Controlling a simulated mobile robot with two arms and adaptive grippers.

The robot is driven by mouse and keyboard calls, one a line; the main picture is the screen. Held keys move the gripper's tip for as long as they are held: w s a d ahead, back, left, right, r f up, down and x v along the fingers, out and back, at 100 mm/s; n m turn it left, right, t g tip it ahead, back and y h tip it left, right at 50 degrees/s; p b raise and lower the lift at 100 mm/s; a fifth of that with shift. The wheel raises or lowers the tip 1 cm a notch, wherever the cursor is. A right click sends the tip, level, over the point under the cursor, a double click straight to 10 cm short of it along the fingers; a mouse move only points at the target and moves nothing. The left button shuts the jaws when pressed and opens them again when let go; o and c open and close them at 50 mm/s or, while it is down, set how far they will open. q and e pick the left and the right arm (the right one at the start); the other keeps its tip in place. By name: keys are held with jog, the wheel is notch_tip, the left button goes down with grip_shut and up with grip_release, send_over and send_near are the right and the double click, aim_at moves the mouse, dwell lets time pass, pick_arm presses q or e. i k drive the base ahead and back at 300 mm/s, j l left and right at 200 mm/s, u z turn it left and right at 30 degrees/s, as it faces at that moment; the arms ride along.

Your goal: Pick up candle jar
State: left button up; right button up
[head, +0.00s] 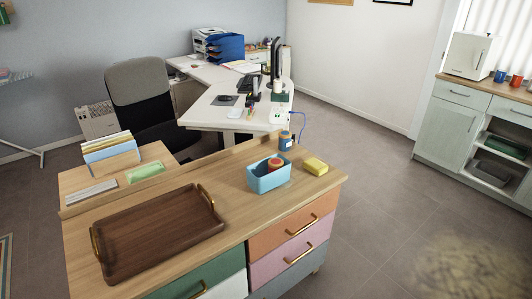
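A light blue open bin (268,182) stands on the wooden top of a dresser. A round jar-like thing with a reddish-brown top (275,163) sits inside it, its lower part hidden by the bin wall. A small blue jar with a brownish lid (285,141) stands upright just behind the bin, near the dresser's back edge. Either could be the candle jar; I cannot tell which at this size. Neither of my grippers is in view.
A brown wooden tray (160,232) with gold handles covers much of the dresser top (241,212) on the left. A yellow sponge-like block (316,166) lies right of the bin. A white desk (215,112) and dark chair (140,85) stand behind. Floor at right is clear.

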aim_at(274, 164)
jog(key=i+l+u, duration=0.1)
jog(key=u, duration=0.3)
jog(key=l+u, duration=0.1)
jog(key=u, duration=0.25)
jog(key=i+l+u, duration=0.1)
jog(key=u, duration=0.3)
jog(key=l+u, duration=0.2)
jog(key=u, duration=0.15)
jog(key=l+u, duration=0.15)
jog(key=l, duration=0.35)
jog(key=l+u, duration=0.2)
jog(key=l, duration=0.35)
jog(key=l+u, duration=0.15)
jog(key=l, duration=0.35)
jog(key=l+u, duration=0.15)
jog(key=l, duration=0.35)
jog(key=k+l+u, duration=0.15)
jog(key=l, duration=0.35)
jog(key=k+l+u, duration=0.2)
jog(key=l, duration=0.3)
jog(key=i, duration=0.1)
